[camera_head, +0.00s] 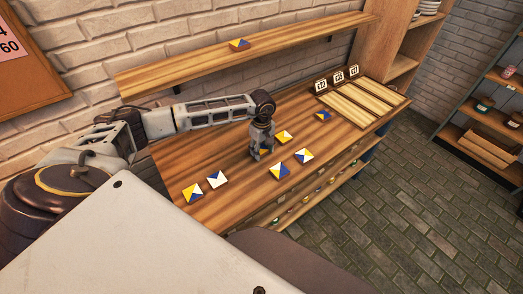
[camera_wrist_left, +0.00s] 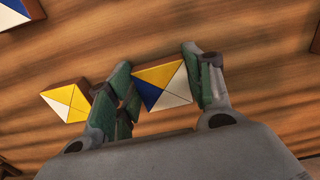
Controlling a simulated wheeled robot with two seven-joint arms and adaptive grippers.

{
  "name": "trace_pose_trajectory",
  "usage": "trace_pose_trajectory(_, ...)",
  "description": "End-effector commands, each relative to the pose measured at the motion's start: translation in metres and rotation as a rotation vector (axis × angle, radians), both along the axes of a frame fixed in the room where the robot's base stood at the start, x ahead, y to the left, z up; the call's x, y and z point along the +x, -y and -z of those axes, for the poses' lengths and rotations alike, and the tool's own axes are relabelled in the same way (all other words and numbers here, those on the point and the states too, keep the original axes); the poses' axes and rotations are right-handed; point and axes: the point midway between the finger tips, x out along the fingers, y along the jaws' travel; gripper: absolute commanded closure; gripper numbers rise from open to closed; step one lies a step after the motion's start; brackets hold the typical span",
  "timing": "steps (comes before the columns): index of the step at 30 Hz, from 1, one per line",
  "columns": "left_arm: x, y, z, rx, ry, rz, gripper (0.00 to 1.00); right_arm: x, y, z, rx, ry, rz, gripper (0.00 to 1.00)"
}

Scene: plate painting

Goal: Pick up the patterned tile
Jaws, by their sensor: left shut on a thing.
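My left gripper (camera_head: 262,148) reaches down over the wooden workbench (camera_head: 235,200). In the left wrist view its two fingers (camera_wrist_left: 160,88) are shut on a square patterned tile (camera_wrist_left: 163,86) with yellow, blue and white triangles. In the head view the fingers mostly hide this tile. I cannot tell whether it touches the bench or is slightly lifted. Another yellow and white tile (camera_wrist_left: 66,101) lies just left of the fingers in the wrist view. My right gripper is not in view.
Several loose tiles lie around the gripper, including a blue-and-white one (camera_head: 217,179) and a yellow-blue one (camera_head: 279,171). One tile (camera_head: 239,43) sits on the wall shelf (camera_head: 180,74). A slotted wooden tray (camera_head: 372,118) with black-and-white marker cards (camera_head: 338,77) stands at the bench's right end.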

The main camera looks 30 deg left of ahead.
Motion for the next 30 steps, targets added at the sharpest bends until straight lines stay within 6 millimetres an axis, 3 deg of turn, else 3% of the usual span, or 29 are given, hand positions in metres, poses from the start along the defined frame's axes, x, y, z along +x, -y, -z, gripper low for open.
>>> trace_pose_trajectory(10, 0.001, 0.0, -0.038, 0.0, 0.003, 0.0, 0.75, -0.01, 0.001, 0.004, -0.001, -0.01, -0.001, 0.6)
trace_pose_trajectory(19, 0.001, 0.0, -0.081, 0.001, 0.003, 0.0, 0.75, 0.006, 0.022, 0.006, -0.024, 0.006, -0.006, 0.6)
trace_pose_trajectory(24, 0.0, 0.0, -0.093, 0.0, 0.001, 0.001, 0.75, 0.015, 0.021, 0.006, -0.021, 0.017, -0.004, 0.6)
trace_pose_trajectory(30, 0.0, 0.0, -0.097, 0.001, 0.0, 0.001, 0.75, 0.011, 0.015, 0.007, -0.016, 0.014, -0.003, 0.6)
